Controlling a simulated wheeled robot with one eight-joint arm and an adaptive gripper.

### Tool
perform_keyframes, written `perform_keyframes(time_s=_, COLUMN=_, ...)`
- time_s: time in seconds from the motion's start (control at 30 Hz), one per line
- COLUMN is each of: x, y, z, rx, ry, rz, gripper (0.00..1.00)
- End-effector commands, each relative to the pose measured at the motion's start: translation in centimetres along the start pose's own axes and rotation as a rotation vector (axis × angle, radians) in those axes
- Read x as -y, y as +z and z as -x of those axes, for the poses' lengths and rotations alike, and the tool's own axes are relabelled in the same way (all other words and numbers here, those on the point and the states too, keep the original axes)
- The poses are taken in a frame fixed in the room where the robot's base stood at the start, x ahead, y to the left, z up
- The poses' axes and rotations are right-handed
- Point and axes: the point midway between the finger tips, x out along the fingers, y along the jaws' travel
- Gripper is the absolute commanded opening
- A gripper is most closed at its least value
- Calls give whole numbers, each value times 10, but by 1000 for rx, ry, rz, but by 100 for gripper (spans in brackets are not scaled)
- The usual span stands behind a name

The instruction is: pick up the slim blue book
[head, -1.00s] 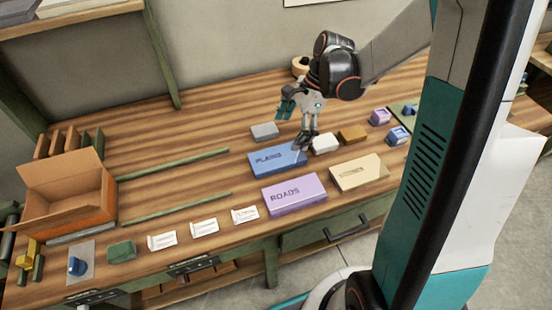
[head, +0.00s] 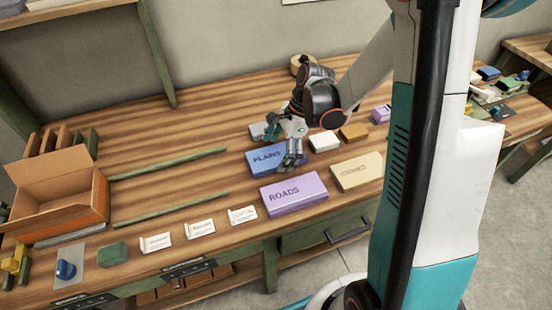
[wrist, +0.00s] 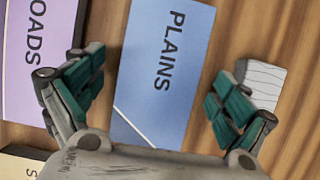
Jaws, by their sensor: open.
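In the wrist view the blue book (wrist: 163,70) sits between the spread fingers of my gripper (wrist: 150,92), one finger on each side. My gripper (head: 280,145) is open and empty above the right part of the book in the head view. Its wrist hides part of the book's near end in the wrist view. I cannot tell how high the fingertips are above the bench.
A purple "ROADS" book (head: 294,194) lies close in front, and a cream book (head: 357,171) to its right. White (head: 324,142) and brown (head: 354,132) blocks stand right of the gripper. An open cardboard box (head: 60,195) and green rails (head: 170,163) are to the left.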

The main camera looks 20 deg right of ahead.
Motion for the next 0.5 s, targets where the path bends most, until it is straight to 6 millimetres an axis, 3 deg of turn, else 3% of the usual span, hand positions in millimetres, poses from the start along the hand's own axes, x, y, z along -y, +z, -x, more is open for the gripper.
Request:
perform_keyframes(time_s=0.07, x=0, y=0, z=1, rx=0, ry=0, rz=0, gripper=92)
perform_keyframes(time_s=0.3, x=0, y=0, z=1, rx=0, ry=0, rz=0, gripper=40)
perform_keyframes(time_s=0.5, x=0, y=0, z=1, rx=0, ry=0, rz=0, gripper=41)
